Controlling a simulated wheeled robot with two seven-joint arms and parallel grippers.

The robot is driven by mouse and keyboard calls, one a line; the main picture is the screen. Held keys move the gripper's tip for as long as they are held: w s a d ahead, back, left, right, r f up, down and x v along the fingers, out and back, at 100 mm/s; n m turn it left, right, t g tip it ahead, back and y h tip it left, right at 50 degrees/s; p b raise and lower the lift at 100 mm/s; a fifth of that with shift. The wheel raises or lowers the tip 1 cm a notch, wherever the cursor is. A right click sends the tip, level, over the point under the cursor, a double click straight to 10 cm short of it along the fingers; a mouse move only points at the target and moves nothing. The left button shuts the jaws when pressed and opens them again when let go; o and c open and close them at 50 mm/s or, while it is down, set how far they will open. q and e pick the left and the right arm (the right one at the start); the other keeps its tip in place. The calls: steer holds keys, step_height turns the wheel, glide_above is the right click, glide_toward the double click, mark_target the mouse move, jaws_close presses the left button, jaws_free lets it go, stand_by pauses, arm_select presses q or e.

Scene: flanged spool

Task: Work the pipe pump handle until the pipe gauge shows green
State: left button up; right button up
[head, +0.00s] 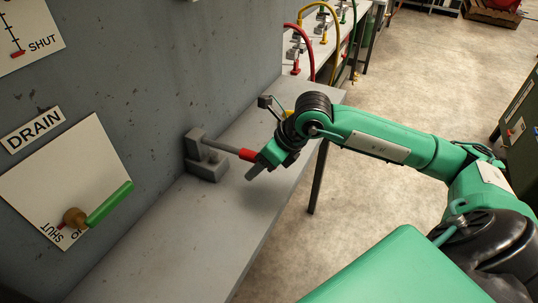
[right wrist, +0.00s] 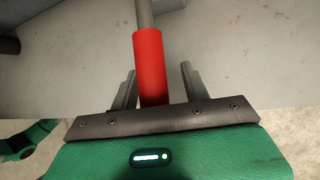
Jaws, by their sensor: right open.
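The pump (head: 207,157) is a grey block on the grey bench against the wall, with a grey lever rod ending in a red grip (head: 248,155). The red grip also shows in the right wrist view (right wrist: 149,65), with the grey rod (right wrist: 145,14) beyond it. My right gripper (head: 262,165) is at the red grip. In the right wrist view its two fingers (right wrist: 158,88) stand open on either side of the grip, with a gap on each side. No pipe gauge shows in either view. My left gripper is not in view.
A DRAIN plate (head: 62,180) on the left wall carries a valve with a green lever (head: 108,203). Another plate (head: 25,35) reads SHUT. Red (head: 308,40) and yellow (head: 330,15) hoses stand on the far bench. The near bench (head: 170,250) is clear.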

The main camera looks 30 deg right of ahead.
steer(key=shift+s+d+r, duration=0.15)
steer(key=shift+d+r, duration=0.1)
steer(key=shift+r, duration=0.15)
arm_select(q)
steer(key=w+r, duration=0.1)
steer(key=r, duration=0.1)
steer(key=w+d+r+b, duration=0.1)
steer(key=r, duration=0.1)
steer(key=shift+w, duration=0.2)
arm_select(e)
steer(key=v, duration=1.2)
steer(key=shift+s+r, duration=0.25)
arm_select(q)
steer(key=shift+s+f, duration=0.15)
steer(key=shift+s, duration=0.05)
